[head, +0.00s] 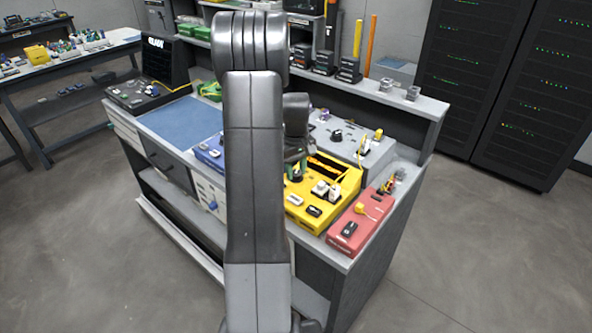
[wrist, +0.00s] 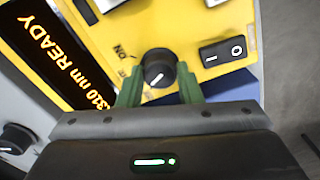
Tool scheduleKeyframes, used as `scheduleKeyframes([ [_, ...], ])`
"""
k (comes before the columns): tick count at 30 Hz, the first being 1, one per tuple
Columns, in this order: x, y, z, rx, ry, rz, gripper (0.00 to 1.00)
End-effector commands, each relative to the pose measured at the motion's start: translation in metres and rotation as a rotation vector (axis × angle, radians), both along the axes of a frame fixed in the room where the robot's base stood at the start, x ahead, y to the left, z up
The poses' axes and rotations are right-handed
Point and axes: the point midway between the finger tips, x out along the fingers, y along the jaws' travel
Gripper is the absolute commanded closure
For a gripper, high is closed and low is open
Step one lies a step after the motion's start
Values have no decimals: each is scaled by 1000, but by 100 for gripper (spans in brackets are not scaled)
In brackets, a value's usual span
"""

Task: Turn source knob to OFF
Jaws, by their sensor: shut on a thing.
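The yellow source unit (head: 345,192) sits on the bench among other instruments, partly behind my arm in the head view. In the wrist view its yellow face (wrist: 195,22) carries a black round knob (wrist: 158,67) with a white pointer line. The pointer slants toward the lower left of the picture. A label reading ON shows at the knob's upper left; I cannot make out an OFF label. My gripper (wrist: 160,88), with green fingers, is shut on the knob, one finger on each side. In the head view the gripper (head: 297,172) is over the yellow unit, and the knob is hidden there.
A black rocker switch (wrist: 222,50) is right of the knob. A lit display (wrist: 45,55) reads "310 nm READY". A red box (head: 360,222), a grey unit (head: 375,150) and a blue unit (head: 208,153) stand close around the yellow one. A blue mat (head: 180,122) is clear.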

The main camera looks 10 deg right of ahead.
Motion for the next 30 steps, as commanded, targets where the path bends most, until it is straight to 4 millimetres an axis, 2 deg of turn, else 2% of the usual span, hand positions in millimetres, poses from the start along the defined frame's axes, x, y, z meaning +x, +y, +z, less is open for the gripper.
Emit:
scheduleKeyframes([
  [6,1,0,1,-1,-4,168,91],
  [13,1,0,1,-1,-4,288,91],
  [30,1,0,1,-2,-4,360,91],
])
